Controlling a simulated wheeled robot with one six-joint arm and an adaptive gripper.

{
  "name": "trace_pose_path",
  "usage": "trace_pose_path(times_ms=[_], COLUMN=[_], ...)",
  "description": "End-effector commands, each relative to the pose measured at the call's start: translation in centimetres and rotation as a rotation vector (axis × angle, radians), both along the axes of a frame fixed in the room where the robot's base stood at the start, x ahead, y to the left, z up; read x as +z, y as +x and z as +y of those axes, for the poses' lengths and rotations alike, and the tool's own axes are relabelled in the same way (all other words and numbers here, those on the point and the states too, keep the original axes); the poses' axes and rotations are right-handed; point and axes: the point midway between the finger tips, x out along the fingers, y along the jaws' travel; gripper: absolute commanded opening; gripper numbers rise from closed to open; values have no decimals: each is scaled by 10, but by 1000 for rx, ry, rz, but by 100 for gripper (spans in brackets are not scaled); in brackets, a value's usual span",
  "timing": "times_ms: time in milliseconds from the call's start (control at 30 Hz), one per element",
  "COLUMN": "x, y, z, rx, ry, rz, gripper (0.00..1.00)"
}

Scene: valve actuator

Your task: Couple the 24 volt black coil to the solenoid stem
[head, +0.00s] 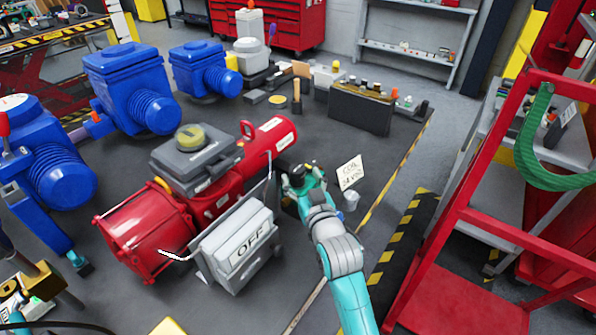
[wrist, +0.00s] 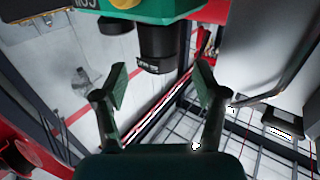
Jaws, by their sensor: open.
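My gripper (head: 303,180) is at the end of my teal arm, just right of the red valve actuator (head: 225,185) in the head view. In the wrist view, my gripper (wrist: 161,70) has its two fingers spread apart, with nothing held between them. A black cylinder with small white print (wrist: 155,46) juts from a green block (wrist: 150,7) just past the fingertips, roughly centred between them. I cannot tell whether this cylinder is the coil or another fitting. A white card reading coil and 24 (head: 350,172) stands right of my gripper. The solenoid stem cannot be made out clearly.
A grey box marked OFF (head: 240,245) stands in front of the actuator, close left of my arm. Blue actuators (head: 130,85) stand at the left. A dark box with small parts (head: 360,107) is behind. A red frame (head: 480,200) is at the right.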

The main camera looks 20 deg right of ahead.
Motion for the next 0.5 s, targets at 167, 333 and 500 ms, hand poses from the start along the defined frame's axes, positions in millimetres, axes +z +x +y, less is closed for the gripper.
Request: trace_pose_path(times_ms=[167,333,500], x=[-2,-1,-1], y=[-36,-63,-78], z=[0,0,0], rx=[0,0,0], ry=[0,0,0], rz=[3,2,1], gripper=[71,71,71])
